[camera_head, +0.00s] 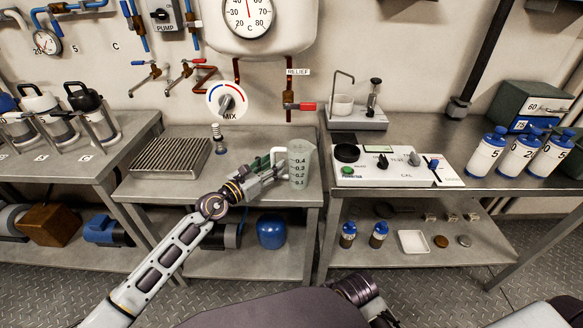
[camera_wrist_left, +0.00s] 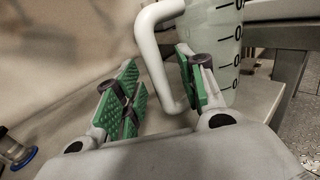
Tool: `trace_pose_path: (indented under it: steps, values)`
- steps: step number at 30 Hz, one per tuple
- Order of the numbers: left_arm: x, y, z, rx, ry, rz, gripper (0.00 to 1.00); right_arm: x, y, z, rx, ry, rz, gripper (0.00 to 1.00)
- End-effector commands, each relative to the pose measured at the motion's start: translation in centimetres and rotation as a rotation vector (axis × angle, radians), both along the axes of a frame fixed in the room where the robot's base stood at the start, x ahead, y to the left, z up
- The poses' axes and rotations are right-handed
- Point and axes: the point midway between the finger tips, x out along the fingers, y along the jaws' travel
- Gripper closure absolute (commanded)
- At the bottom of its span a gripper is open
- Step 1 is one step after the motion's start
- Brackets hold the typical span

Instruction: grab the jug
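The jug (camera_head: 301,164) is a translucent measuring jug with dark scale marks and a white handle. It stands upright on the middle bench, near its right edge. My left gripper (camera_head: 268,168) reaches in from the left at the handle side. In the left wrist view the white handle (camera_wrist_left: 149,50) shows in the gap between the green-padded fingers of the left gripper (camera_wrist_left: 157,66), with the jug body (camera_wrist_left: 222,45) beyond the right finger. The fingers are apart, with room visible on the handle's left side. My right gripper is not in view.
A ribbed metal block (camera_head: 171,156) lies left on the same bench (camera_head: 150,190). A MIX dial (camera_head: 227,100) and a red-handled RELIEF valve (camera_head: 290,104) are on the wall behind. A white CAL panel (camera_head: 395,168) sits on the right bench, close to the jug.

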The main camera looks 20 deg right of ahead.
Motion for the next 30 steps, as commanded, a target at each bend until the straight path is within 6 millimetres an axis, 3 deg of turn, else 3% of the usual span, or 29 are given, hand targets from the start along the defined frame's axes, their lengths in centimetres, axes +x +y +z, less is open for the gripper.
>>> trace_pose_path:
  steps: [20, 27, 30]
  values:
    - [0.52, -0.76, 0.04, 0.001, -0.001, 0.000, 0.60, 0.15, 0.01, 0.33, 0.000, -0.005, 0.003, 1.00]
    - [0.52, -0.76, 0.04, 0.001, -0.001, 0.000, 0.91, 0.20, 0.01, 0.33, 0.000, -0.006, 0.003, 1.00]
    - [0.52, -0.76, 0.03, 0.001, -0.001, 0.000, 1.00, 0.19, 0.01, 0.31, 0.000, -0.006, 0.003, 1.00]
